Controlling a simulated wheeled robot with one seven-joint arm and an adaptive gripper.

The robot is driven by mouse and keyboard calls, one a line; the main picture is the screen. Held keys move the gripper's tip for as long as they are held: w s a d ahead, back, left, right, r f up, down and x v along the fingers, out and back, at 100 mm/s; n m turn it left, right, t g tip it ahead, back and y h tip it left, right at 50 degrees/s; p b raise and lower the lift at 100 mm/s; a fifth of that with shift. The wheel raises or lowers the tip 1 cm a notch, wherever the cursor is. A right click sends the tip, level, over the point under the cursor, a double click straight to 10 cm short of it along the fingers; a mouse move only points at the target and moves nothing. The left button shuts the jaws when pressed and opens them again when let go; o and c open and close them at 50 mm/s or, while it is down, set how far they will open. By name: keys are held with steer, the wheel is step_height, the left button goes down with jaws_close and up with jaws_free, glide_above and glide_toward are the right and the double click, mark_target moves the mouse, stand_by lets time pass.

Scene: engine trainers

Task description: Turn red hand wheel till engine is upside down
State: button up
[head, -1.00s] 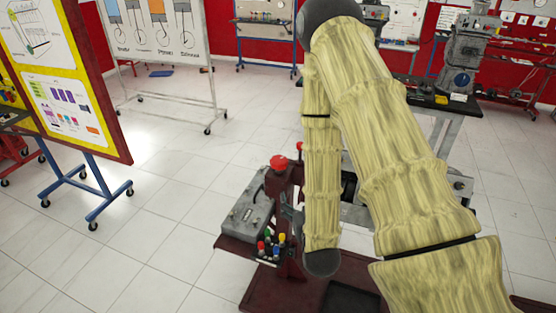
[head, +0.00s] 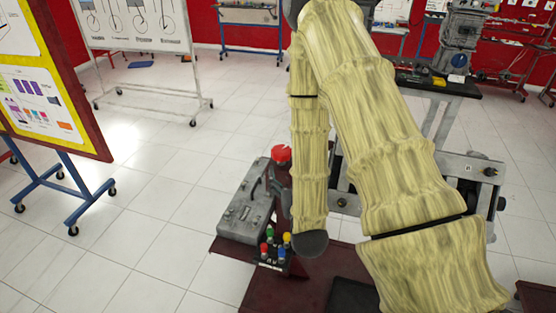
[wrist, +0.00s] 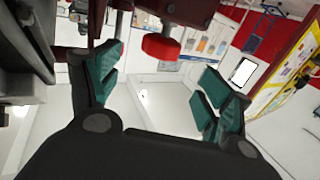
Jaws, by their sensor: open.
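A round red part (head: 281,154), which looks like the red hand wheel, shows just left of my arm in the head view. It also shows in the wrist view (wrist: 160,47) at the upper middle, beyond my fingers. My gripper (wrist: 158,92) is open and empty, its teal-padded fingers wide apart. The red part appears above the gap between them, not held. In the head view my gripper is mostly hidden behind my arm, with dark finger parts near the grey box. The engine is largely hidden by my arm, so its orientation cannot be told.
A whiteboard (head: 140,25) and a yellow-red display board (head: 45,80) stand at left. White tiled floor (head: 150,215) is clear between them.

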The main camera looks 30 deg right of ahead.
mark_target(283, 161)
steer(key=p+x, duration=0.1)
steer(key=x, duration=0.2)
steer(key=p+x, duration=0.1)
steer(key=x, duration=0.2)
steer(key=f+p+x, duration=0.1)
steer(key=x, duration=0.2)
steer(key=shift+w+p, duration=0.35)
steer(key=shift+p, duration=0.05)
steer(key=shift+w+d+f, duration=0.1)
steer(key=shift+w+d, duration=0.2)
steer(key=shift+w, duration=0.3)
steer(key=c, duration=1)
steer(key=shift+f+m+h, duration=0.1)
steer(key=shift+m+h, duration=0.2)
steer(key=shift+h, duration=0.1)
